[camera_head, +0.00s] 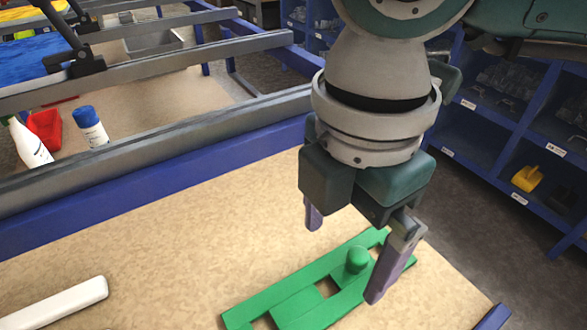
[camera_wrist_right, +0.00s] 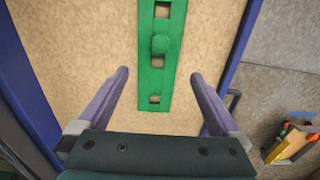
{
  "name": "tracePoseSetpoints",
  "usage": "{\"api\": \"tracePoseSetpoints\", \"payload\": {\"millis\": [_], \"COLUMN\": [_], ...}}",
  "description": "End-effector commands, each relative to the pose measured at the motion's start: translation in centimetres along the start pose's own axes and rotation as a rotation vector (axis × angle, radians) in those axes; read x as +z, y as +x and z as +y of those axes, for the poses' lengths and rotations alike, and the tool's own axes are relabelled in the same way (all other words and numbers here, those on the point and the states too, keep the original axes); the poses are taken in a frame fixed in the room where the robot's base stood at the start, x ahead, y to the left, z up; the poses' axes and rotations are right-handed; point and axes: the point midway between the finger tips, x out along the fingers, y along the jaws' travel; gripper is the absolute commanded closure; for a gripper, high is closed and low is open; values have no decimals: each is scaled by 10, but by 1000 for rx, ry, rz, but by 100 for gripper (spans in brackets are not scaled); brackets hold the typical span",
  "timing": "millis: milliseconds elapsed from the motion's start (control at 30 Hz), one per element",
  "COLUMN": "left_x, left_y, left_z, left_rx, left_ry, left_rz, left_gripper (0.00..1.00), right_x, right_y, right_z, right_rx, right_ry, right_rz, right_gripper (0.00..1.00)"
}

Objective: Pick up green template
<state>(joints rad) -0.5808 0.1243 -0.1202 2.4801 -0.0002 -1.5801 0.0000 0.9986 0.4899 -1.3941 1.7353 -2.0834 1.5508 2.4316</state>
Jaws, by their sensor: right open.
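The green template (camera_head: 299,302) is a flat bar with cut-outs and a round knob (camera_head: 358,260), lying on the tan table at the lower middle of the head view. In the right wrist view the template (camera_wrist_right: 150,76) runs up from the centre, its knob (camera_wrist_right: 160,44) above the fingertips. My right gripper (camera_head: 344,255) is open above the template's far end, with its fingers apart to either side. In the right wrist view the gripper (camera_wrist_right: 159,73) is empty, and the template's near end lies between its fingertips. My left gripper is not in view.
A white bar (camera_head: 55,304) lies on the table at the lower left. Grey rails and a blue frame edge (camera_head: 150,206) border the table at the back. White bottles (camera_head: 90,127) and a red item stand beyond. Blue shelves (camera_head: 500,130) stand at the right.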

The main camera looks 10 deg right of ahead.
Motion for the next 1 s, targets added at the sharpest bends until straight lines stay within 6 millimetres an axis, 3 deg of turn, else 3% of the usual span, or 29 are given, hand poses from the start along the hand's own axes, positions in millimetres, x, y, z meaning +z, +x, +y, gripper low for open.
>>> {"api": "tracePoseSetpoints", "payload": {"millis": [433, 733, 1000], "left_x": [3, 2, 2], "left_y": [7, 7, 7], "left_z": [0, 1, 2], "left_rx": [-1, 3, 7], "left_ry": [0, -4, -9], "left_rz": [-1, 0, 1], "left_gripper": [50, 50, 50], "right_x": [0, 0, 0], "right_y": [57, 62, 62], "right_z": [2, 2, 2], "right_rx": [-1, 1, 1], "right_ry": [-2, -3, -3], "right_rz": [2, 4, 4], "right_gripper": [0, 0, 30]}}
